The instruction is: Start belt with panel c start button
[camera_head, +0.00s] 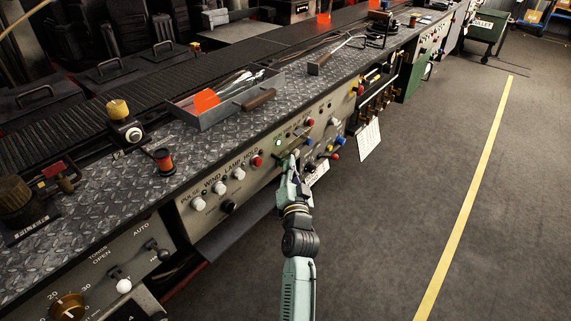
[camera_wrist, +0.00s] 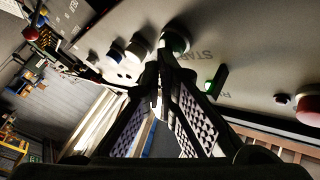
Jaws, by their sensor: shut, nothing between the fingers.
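In the wrist view my gripper (camera_wrist: 168,62) is shut and empty. Its fingertips overlap a round, dark button (camera_wrist: 176,41) beside partly hidden lettering that begins "STAR" (camera_wrist: 203,54). I cannot tell whether they touch or press it. In the head view my gripper (camera_head: 292,160) is at the front face of the grey control panel (camera_head: 270,147), among its buttons and knobs, and covers part of it. A lit green piece (camera_head: 278,142) shows to its left. No panel letter is readable.
A red button (camera_head: 257,161) and white knobs (camera_head: 239,174) are on the panel to the left. Blue and red knobs (camera_head: 337,141) stick out to the right. A metal tray (camera_head: 207,118) sits on the checker-plate ledge above. The floor on the right is clear.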

